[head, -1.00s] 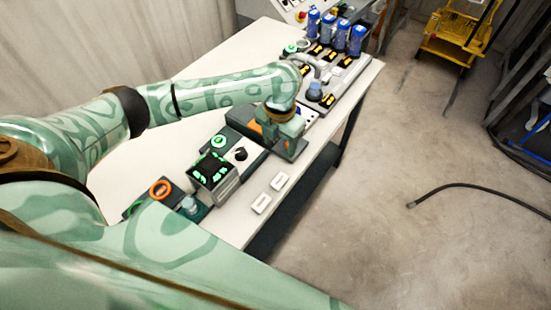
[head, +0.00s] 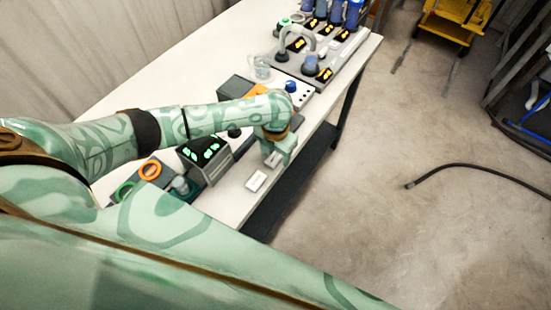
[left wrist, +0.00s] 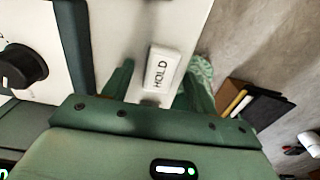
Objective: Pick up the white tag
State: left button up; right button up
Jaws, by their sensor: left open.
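Two white tags lie on the pale table near its front edge in the head view. The nearer white tag (head: 256,181) is uncovered. The farther white tag (head: 273,160) is partly hidden by my left gripper (head: 281,158), which points down just over it. In the left wrist view, a white tag (left wrist: 162,68) marked "HOLD" shows between the two green fingers of my left gripper (left wrist: 160,76). The fingers are apart, one on each side of the tag. Whether they touch it I cannot tell. My right gripper is not in view.
A grey rack (head: 310,66) with blue canisters (head: 353,14) is farther back. A clear beaker (head: 262,68) stands near it.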

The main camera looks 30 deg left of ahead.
pick_arm(q)
jog(key=shift+f, duration=0.25)
jog(key=shift+r, duration=0.1)
jog(key=c, duration=1.1)
jog(key=shift+o, duration=0.2)
